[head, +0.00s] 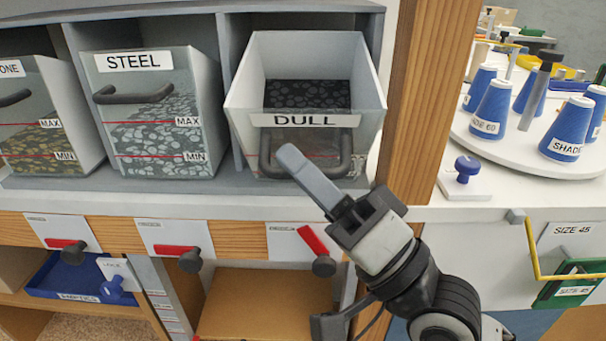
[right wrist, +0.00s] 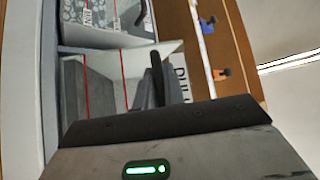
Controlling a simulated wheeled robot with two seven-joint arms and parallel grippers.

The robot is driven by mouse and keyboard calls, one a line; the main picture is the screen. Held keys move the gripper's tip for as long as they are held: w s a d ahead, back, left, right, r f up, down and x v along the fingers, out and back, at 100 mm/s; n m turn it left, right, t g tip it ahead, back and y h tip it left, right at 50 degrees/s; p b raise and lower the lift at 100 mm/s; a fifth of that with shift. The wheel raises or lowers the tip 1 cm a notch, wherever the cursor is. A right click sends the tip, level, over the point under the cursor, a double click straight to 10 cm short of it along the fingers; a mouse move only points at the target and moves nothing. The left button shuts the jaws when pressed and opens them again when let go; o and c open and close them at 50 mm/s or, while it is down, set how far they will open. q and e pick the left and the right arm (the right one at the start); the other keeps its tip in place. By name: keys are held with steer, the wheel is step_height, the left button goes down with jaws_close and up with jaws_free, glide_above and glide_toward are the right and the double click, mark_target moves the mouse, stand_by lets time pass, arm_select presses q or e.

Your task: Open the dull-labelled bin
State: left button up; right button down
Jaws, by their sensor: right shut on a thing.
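The bin labelled DULL (head: 252,95) is tilted forward out of its compartment, with its top open and dark grey pieces (head: 308,95) showing inside. Its dark bar handle (head: 345,155) is on the front below the label. My right gripper (head: 300,165) is at this handle, shut on it, its fingers reaching in from the lower right. In the right wrist view the handle (right wrist: 157,75) stands at the gripper's fingers, beside the partly hidden label (right wrist: 181,85). My left gripper is not in view.
The STEEL bin (head: 140,85) stands to the left, with another bin (head: 35,110) beyond it. A wooden post (head: 425,90) rises close to the right of the DULL bin. Red levers (head: 313,240) sit below, and blue cones (head: 492,110) stand on a white round tray at right.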

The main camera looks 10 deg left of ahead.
steer(key=c, duration=1.5)
jaws_free()
